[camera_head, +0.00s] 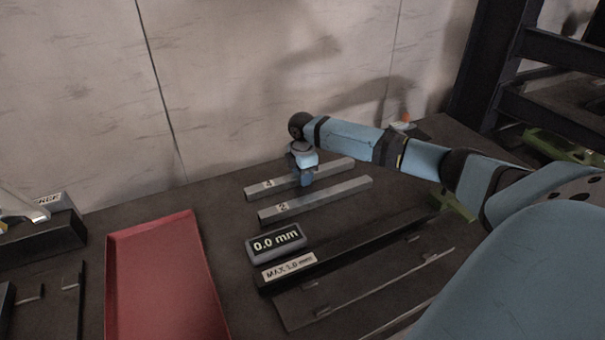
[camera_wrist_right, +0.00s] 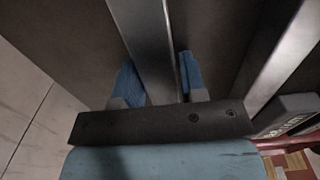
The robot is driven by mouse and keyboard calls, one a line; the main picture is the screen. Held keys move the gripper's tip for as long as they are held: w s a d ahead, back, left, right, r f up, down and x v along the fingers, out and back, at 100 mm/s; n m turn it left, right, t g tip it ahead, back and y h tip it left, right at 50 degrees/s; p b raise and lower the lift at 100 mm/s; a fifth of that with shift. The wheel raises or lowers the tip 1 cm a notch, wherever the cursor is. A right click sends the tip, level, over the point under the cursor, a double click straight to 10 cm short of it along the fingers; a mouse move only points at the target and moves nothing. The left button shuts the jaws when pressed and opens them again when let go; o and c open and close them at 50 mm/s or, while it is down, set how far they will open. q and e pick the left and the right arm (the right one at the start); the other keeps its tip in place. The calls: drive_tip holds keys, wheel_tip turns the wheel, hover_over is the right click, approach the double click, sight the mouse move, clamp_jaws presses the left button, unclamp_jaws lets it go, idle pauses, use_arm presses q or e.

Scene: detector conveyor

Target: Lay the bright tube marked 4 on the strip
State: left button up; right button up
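The bright tube marked 4 (camera_head: 335,166) lies flat on the dark table, the rearmost of two light grey bars. My right gripper (camera_head: 306,180) is lowered onto its middle, pointing down. In the right wrist view the bar (camera_wrist_right: 143,35) runs between the two blue fingers (camera_wrist_right: 160,80), one on each side. Whether they press on it cannot be told. My left gripper is not in view.
The bar marked 2 (camera_head: 325,198) lies parallel, just in front of tube 4. A display reading 0.0 mm (camera_head: 276,243) stands before it. A red tray (camera_head: 150,226) is at left, with a black block (camera_head: 40,240) beyond. A wall rises behind the table.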

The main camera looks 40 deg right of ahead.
drive_tip(key=shift+o, duration=1.4)
wheel_tip(320, 180, up, 12)
drive_tip(key=p, duration=0.1)
drive_tip(key=shift+r, duration=0.15)
